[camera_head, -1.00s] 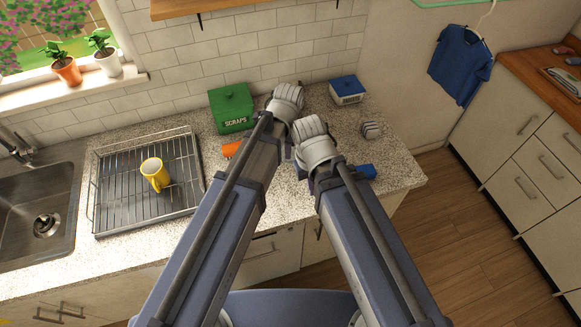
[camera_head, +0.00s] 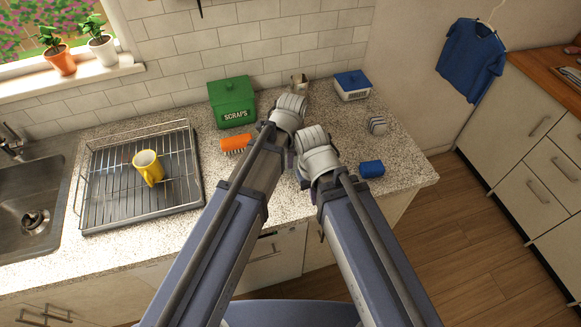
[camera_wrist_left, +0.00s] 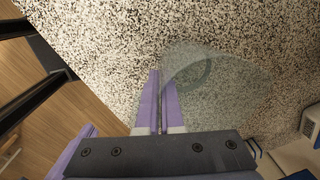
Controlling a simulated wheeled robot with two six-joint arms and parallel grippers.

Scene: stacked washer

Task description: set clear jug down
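The clear jug (camera_wrist_left: 240,85) shows in the left wrist view as a see-through shape over the speckled counter, right of my left fingers. Its round outline shows through the glass. My left gripper (camera_wrist_left: 161,75) has its purple fingers almost together, with the jug's left edge at their tips. Whether the jug touches the counter is hard to tell. In the head view my left gripper (camera_head: 290,108) is over the counter and hides the jug. My right gripper (camera_head: 315,155) is just below and right of it, its fingers hidden behind the hand.
On the counter (camera_head: 265,215) are a green scraps box (camera_head: 232,103), orange brush (camera_head: 236,143), small cup (camera_head: 299,84), blue-lidded box (camera_head: 352,85), striped item (camera_head: 377,125) and blue block (camera_head: 371,169). A rack (camera_head: 110,190) with a yellow mug (camera_head: 149,168) stands left, beside the sink (camera_head: 35,195).

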